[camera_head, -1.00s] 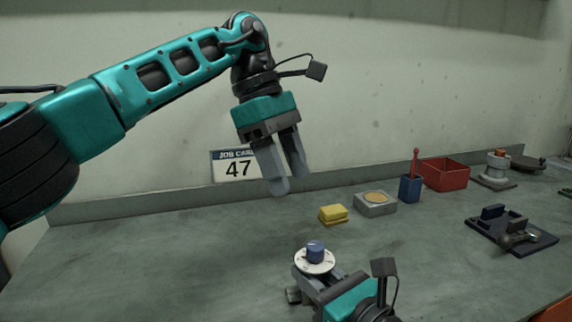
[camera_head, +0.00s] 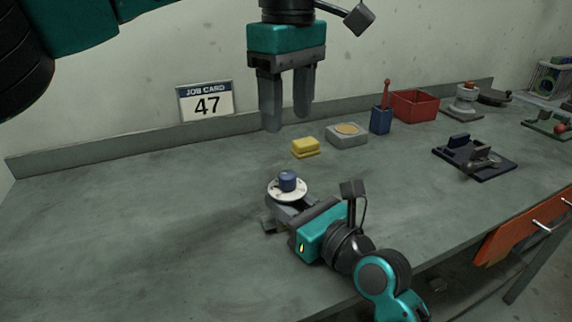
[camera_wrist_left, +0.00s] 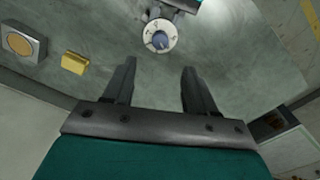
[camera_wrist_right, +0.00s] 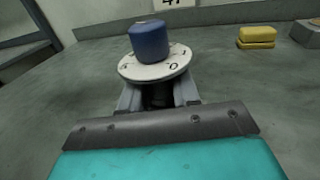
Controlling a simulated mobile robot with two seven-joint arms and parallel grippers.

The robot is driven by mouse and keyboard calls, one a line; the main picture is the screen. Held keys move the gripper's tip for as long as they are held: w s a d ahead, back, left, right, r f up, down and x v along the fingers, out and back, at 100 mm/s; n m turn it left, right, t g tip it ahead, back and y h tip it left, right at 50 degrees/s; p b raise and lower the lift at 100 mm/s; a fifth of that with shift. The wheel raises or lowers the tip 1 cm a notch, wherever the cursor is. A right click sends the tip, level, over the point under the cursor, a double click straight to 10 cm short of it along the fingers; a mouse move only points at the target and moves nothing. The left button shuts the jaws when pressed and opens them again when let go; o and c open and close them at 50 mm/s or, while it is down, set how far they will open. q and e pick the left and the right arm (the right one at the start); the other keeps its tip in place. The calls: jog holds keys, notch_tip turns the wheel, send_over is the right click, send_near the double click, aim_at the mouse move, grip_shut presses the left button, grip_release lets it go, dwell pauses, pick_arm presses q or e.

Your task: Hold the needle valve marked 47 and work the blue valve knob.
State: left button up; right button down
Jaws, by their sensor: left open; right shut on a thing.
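The needle valve has a blue knob (camera_head: 287,181) on a white marked dial (camera_head: 275,192). In the right wrist view the blue knob (camera_wrist_right: 149,40) stands upright above the white dial (camera_wrist_right: 155,68), with marks on its face. My right gripper (camera_head: 281,212) is shut on the valve's dark body (camera_wrist_right: 158,95) below the dial. My left gripper (camera_head: 287,122) is open and empty, fingers down, above the bench behind the valve. In the left wrist view the knob (camera_wrist_left: 160,40) lies beyond the gap between my left fingertips (camera_wrist_left: 158,65). I cannot read a number on the valve itself.
A job card reading 47 (camera_head: 206,102) leans at the back wall. A yellow block (camera_head: 305,148), a grey block with a tan disc (camera_head: 346,136), a blue cup (camera_head: 381,120) and a red bin (camera_head: 416,105) stand behind right. The bench's left side is clear.

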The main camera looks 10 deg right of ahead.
aim_at(287, 173)
pick_arm(q)
notch_tip(287, 173, down, 11)
jog(key=shift+r, duration=0.15)
jog(key=shift+c, duration=0.3)
grip_shut()
jog(key=shift+n, duration=0.9)
jog(key=shift+o, duration=0.3)
grip_release()
jog(key=shift+r, duration=0.15)
notch_tip(287, 173, up, 12)
